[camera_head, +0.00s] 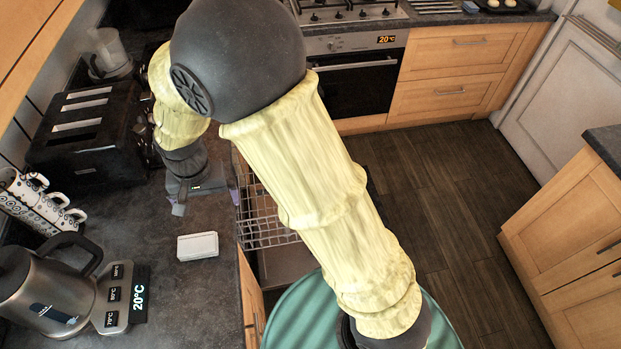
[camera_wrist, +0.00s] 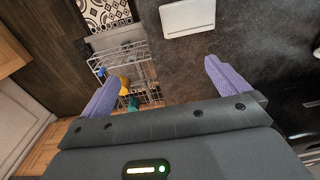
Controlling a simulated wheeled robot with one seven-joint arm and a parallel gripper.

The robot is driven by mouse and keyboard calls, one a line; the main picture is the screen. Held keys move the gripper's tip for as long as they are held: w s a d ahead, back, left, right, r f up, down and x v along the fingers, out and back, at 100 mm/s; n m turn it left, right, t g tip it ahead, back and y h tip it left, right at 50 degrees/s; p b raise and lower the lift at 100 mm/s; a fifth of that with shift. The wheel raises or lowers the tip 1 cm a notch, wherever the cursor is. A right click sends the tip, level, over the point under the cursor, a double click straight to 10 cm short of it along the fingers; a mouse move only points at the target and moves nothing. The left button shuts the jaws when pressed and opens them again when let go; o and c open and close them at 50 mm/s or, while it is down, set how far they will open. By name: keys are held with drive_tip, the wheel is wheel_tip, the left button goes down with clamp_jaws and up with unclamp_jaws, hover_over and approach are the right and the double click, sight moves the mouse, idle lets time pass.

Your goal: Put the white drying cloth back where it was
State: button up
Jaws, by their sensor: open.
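A small white flat rectangular object (camera_head: 198,246) lies on the dark countertop near its edge. It also shows at the top of the wrist view (camera_wrist: 187,18), with a small dark mark on it. It may be the folded white drying cloth; I cannot tell for sure. My gripper (camera_head: 206,201) is over the counter edge, beyond the white object in the head view and apart from it. In the wrist view my gripper (camera_wrist: 162,72) has its two purple fingers spread, with nothing between them but counter edge and rack below.
A pulled-out wire rack (camera_head: 262,215) holds yellow and teal items (camera_wrist: 124,83) beside the counter edge. A black toaster (camera_head: 88,135), patterned mugs (camera_head: 38,203) and a metal kettle (camera_head: 45,290) stand on the counter's left. Bare countertop (camera_head: 180,300) surrounds the white object.

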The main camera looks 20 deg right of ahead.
drive_tip(key=s+d+r+t, duration=0.1)
drive_tip(key=s+d+r, duration=0.1)
drive_tip(key=d, duration=1)
drive_tip(key=s+d+r+t, duration=0.1)
drive_tip(key=s+d+r, duration=0.2)
drive_tip(key=d, duration=1)
drive_tip(key=shift+s+d+n, duration=0.2)
drive_tip(key=shift+s+n, duration=0.2)
drive_tip(key=shift+s, duration=0.05)
